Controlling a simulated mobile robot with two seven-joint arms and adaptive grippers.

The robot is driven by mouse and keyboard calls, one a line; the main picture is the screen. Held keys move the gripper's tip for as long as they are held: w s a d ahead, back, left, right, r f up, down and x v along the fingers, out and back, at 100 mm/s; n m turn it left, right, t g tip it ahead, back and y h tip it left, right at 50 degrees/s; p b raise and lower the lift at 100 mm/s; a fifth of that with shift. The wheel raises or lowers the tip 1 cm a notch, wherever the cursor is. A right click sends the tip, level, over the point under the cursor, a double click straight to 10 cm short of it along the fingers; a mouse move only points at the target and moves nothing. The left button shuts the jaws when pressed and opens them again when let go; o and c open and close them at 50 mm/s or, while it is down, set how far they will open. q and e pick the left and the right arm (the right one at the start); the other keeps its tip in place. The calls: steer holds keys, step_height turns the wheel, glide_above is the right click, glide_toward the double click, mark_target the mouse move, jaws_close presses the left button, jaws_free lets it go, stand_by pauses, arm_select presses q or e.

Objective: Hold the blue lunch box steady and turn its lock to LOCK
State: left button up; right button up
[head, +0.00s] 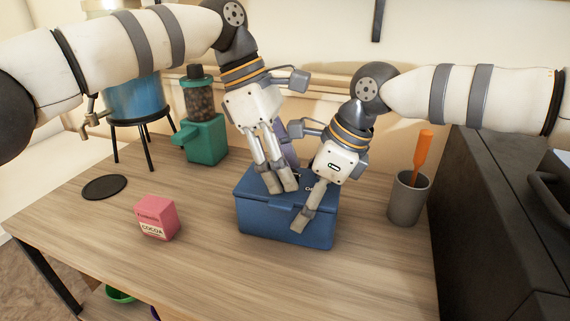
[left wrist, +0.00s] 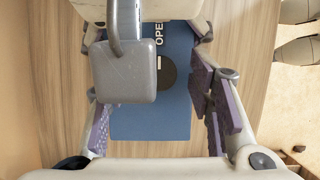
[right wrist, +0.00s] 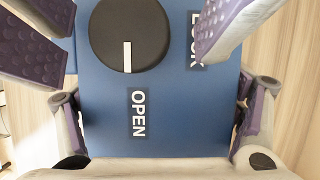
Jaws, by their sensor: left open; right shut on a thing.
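The blue lunch box (head: 262,220) stands upright on the table. On its lid, a round black dial (right wrist: 130,30) has a white mark pointing at the OPEN label (right wrist: 138,112). The LOCK label (right wrist: 193,45) is partly hidden by a left finger. My right gripper (head: 310,200) is shut across the box, one finger on the front face; its fingers flank the box in the right wrist view. My left gripper (head: 281,186) is open above the lid, its fingers on either side of the dial and apart from it. A grey block hides part of the dial (left wrist: 168,72) in the left wrist view.
A pink cocoa box (head: 156,217) and a black round mat (head: 104,187) lie to the left. A green grinder (head: 205,138) stands behind. A grey cup (head: 408,199) with an orange utensil (head: 423,150) stands right, beside a dark appliance (head: 480,220). The front table area is clear.

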arm_select(q)
steer(key=shift+f, duration=0.15)
jaws_close()
steer(key=shift+n, duration=0.3)
steer(key=n+t, duration=0.1)
steer(key=n, duration=0.1)
steer(key=n+t, duration=0.1)
steer(key=n, duration=0.2)
steer(key=shift+s+d, duration=0.1)
steer(key=shift+s, duration=0.1)
steer(key=n+t, duration=0.1)
steer(key=n, duration=0.2)
steer(key=n+t+y, duration=0.1)
steer(key=n, duration=0.2)
steer(key=shift+s, duration=0.15)
steer(key=shift+d+n, duration=0.1)
steer(key=shift+n, duration=0.2)
